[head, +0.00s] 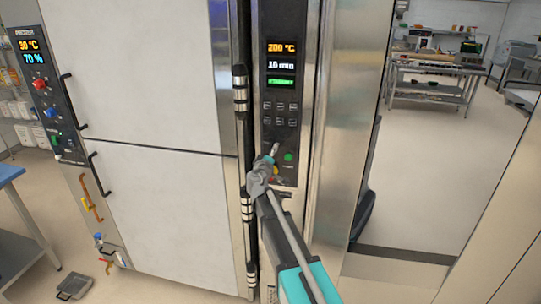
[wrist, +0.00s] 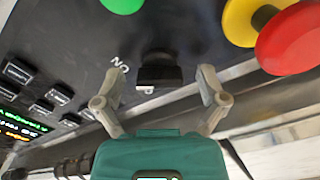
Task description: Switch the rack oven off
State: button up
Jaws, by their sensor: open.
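The rack oven's dark control panel (head: 281,135) stands upright in the middle of the head view, with a lit display (head: 281,65) reading 200 °C. A black rotary switch (wrist: 158,72) shows in the wrist view, with a white "ON" label (wrist: 120,65) at its left and another, partly hidden mark just below it. My gripper (wrist: 161,80) is open, with one finger on each side of the switch. I cannot tell whether the fingers touch it. In the head view my gripper (head: 271,155) is at the panel's lower part and hides the switch.
A green button (wrist: 122,4) is at the wrist view's top; a red mushroom button (wrist: 290,40) on a yellow base (wrist: 245,18) is at the right. Left of the panel are a vertical door bar (head: 241,130) and a proofer (head: 140,80) with its own panel (head: 45,85). Floor is clear at right.

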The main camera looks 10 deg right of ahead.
jog(key=shift+w, duration=0.15)
jog(key=c, duration=1.2)
jog(key=shift+o, duration=0.2)
jog(key=shift+n, duration=0.3)
jog(key=n, duration=0.5)
jog(key=shift+d, duration=0.1)
jog(key=n, duration=0.6)
jog(key=shift+n, duration=0.3)
